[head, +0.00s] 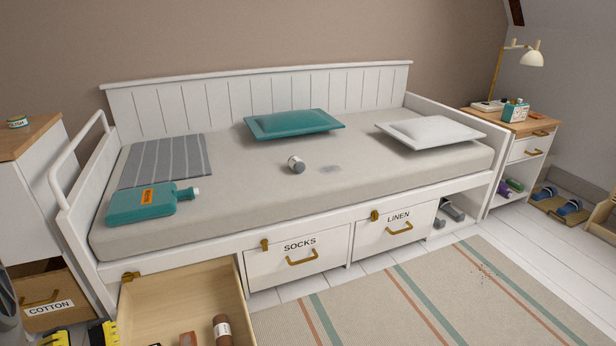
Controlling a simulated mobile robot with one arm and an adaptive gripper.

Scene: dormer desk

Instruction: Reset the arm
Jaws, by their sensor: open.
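My gripper (81,336) shows at the bottom left edge of the head view. Only its two black and yellow fingertips are in the picture, set apart with nothing seen between them. The rest of it is cut off below the frame. The fingertips appear just left of an open wooden drawer (180,285) under the daybed, and below a box labelled COTTON (48,308). I cannot tell how far they are from either one.
The daybed (255,75) bears a teal bottle (140,205), a small jar (296,164), a striped cloth (168,160), a teal pillow (292,123) and a white pillow (430,131). The SOCKS (298,262) and LINEN (396,231) drawers are shut.

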